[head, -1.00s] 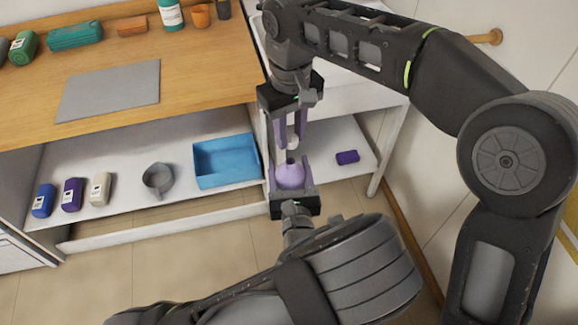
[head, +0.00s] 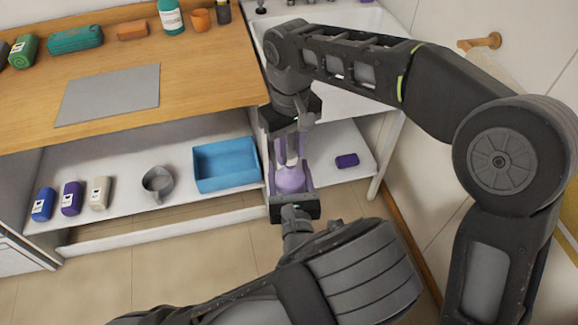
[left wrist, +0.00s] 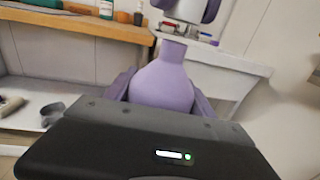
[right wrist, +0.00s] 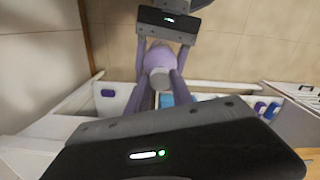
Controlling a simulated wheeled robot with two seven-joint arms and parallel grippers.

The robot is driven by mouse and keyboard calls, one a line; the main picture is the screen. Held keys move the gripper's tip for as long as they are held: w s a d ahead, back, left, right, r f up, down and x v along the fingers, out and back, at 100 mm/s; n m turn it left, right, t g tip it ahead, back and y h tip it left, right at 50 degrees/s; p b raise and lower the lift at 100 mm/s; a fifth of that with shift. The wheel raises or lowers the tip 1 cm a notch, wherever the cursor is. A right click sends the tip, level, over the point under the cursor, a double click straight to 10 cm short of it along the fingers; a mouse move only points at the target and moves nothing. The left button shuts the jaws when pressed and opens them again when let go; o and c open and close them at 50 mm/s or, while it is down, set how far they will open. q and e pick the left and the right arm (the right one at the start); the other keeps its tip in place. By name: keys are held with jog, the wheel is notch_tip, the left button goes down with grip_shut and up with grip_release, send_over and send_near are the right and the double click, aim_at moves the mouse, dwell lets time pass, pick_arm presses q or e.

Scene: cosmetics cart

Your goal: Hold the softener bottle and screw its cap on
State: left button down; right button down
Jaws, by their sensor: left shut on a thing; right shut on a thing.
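The purple softener bottle (head: 291,181) stands upright in my left gripper (head: 291,186), which is shut on its round body from below. The bottle's narrow neck points up in the left wrist view (left wrist: 163,85). My right gripper (head: 291,147) is above it with fingers pointing down, shut on the pale cap (right wrist: 160,78). In the left wrist view the cap (left wrist: 186,10) is above the neck with a small gap, slightly to the right. In the head view the fingers mostly hide the cap and neck.
A blue bin (head: 226,165), a grey cup (head: 158,182) and several small bottles are on the lower shelf at left. A dark purple item (head: 347,160) lies on the shelf at right. The wooden counter (head: 205,75) is behind, left of the grippers.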

aim_at(290, 190)
dwell(0.7)
jog(key=shift+f, duration=0.9)
jog(key=shift+f, duration=0.55)
dwell(0.3)
